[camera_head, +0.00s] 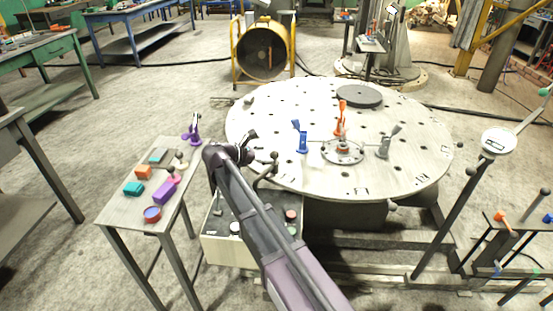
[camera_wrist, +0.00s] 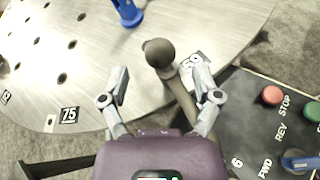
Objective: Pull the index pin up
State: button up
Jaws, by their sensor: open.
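My gripper (camera_wrist: 160,73) is open and empty, with one finger on each side of the shaft and the knob just beyond the fingertips. I cannot tell whether either finger touches it. In the head view my gripper (camera_head: 250,143) is left of the knob, over the table's left edge.
The round table (camera_head: 290,95) carries a blue clamp (camera_head: 301,138), an orange clamp (camera_head: 341,120), a grey clamp (camera_head: 388,142) and a dark disc (camera_head: 359,95). A control box with buttons (camera_head: 222,249) sits below the rim. A side table (camera_head: 127,206) holds several small coloured objects.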

aim_at(271, 154)
jog(key=shift+b+x, duration=0.6)
jog(key=shift+x, duration=1.55)
jog(key=shift+r, duration=0.1)
grip_shut()
